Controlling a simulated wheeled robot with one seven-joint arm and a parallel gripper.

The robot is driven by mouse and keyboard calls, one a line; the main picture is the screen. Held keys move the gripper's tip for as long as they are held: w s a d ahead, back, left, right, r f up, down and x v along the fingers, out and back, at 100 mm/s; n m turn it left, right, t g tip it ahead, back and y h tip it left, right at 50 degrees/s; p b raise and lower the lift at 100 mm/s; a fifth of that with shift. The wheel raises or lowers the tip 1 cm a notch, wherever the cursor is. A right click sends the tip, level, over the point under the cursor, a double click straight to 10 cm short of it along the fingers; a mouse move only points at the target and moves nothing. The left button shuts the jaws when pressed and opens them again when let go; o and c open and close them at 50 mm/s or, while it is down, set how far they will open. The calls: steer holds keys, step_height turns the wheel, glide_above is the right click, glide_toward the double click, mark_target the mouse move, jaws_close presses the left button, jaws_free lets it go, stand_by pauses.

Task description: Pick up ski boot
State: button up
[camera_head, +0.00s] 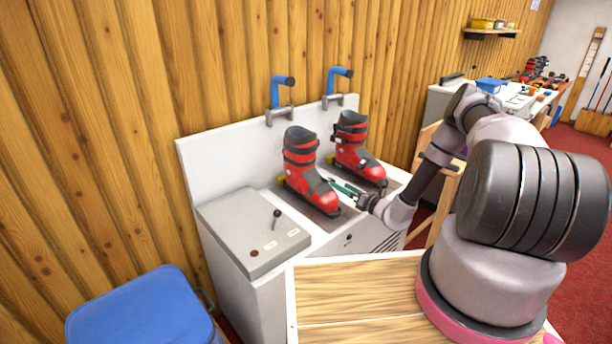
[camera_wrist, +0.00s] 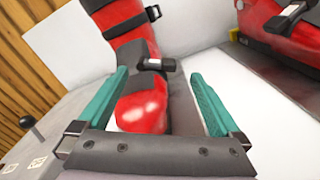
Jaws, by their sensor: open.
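Two red and black ski boots stand upright on the white binding bench (camera_head: 225,275). The left boot (camera_head: 308,178) is nearest my gripper, and the right boot (camera_head: 358,152) stands behind and to its right. My gripper (camera_head: 343,187) is at the front of the bench by the left boot's toe. In the wrist view the gripper (camera_wrist: 158,95) has its teal fingers apart. The left boot's red toe (camera_wrist: 142,108) shows between the fingers, with a dark buckle above. Whether a finger touches the boot cannot be told. Part of the right boot (camera_wrist: 285,38) shows at the upper right.
Two blue-handled clamps (camera_head: 281,92) (camera_head: 339,80) stand at the bench's back edge. A grey box with a black lever (camera_head: 275,218) is at left. A wooden wall runs behind; a cluttered workbench (camera_head: 510,98) is far right.

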steer(key=x, duration=0.5)
steer(key=shift+s+a, duration=0.15)
steer(key=c, duration=1.6)
